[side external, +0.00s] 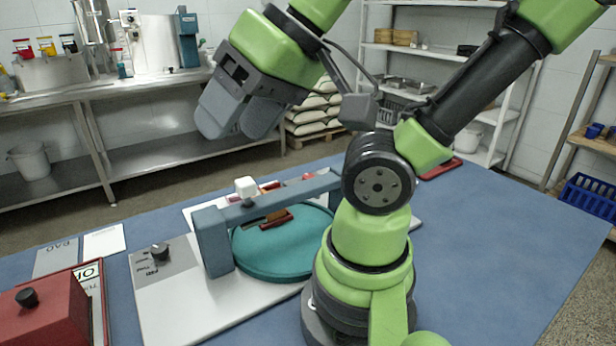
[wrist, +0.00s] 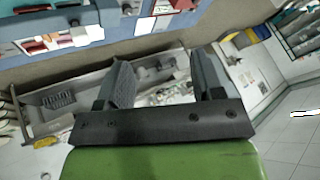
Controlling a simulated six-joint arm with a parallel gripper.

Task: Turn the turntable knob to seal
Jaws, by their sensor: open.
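The turntable is a teal round disc (side external: 275,250) on a white board, under a blue-grey bridge (side external: 215,245) topped by a white block. A small black knob (side external: 160,252) stands on a grey labelled panel at the board's front left; its label text is too small to read. My gripper (side external: 240,120) is high above and behind the turntable, pointing down to the left, well apart from the knob. Its two grey fingers are spread and empty, also in the wrist view (wrist: 165,82). That view shows part of the turntable unit (wrist: 60,42) at its upper left; I cannot make out the knob there.
A red box (side external: 45,315) with another black knob stands at the front left. Flat cards (side external: 103,240) lie behind it. The blue table (side external: 490,255) is clear on the right. A steel bench (side external: 130,85) and shelves stand behind.

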